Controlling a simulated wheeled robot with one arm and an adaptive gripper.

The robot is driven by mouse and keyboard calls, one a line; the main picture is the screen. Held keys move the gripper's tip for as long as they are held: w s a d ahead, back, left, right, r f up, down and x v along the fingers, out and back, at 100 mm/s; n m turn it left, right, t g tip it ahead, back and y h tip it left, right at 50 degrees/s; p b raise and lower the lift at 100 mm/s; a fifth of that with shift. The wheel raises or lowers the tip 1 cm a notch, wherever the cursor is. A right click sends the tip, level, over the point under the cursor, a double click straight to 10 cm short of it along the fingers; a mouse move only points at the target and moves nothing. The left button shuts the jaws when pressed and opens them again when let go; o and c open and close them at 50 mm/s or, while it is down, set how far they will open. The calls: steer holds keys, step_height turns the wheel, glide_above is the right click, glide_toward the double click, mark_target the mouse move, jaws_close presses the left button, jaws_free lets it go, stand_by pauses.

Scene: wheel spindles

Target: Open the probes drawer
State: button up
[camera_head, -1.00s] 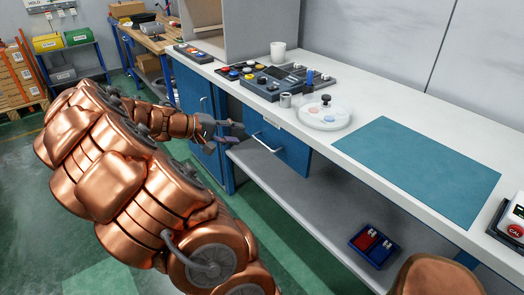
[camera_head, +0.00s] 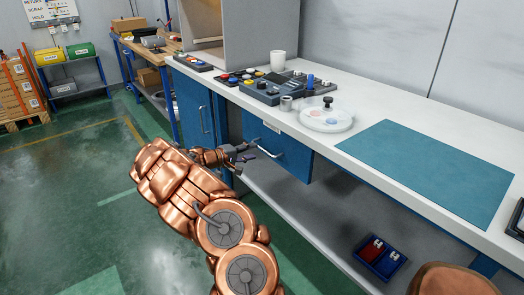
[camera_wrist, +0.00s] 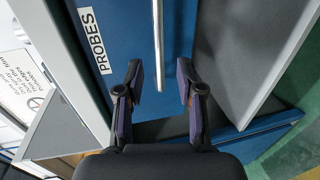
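The probes drawer (camera_head: 293,160) is a blue front under the white worktop, and it looks shut. Its label reads PROBES (camera_wrist: 93,40) in the wrist view. A silver bar handle (camera_head: 270,151) runs across the front and also shows in the wrist view (camera_wrist: 158,45). My gripper (camera_head: 252,152) is at the left end of the handle in the head view. In the wrist view my gripper (camera_wrist: 158,84) is open, with its two dark, purple-padded fingers on either side of the handle's end. Contact with the handle cannot be told.
A blue cupboard door (camera_head: 200,110) stands left of the drawer. A grey shelf (camera_head: 300,215) below holds a red and blue tray (camera_head: 380,257). The worktop (camera_head: 360,120) carries a blue mat (camera_head: 425,170) and a round clear dish (camera_head: 326,118). Green floor is free at left.

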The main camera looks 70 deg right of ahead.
mark_target(262, 148)
steer(key=shift+x, duration=2.9)
jaws_close()
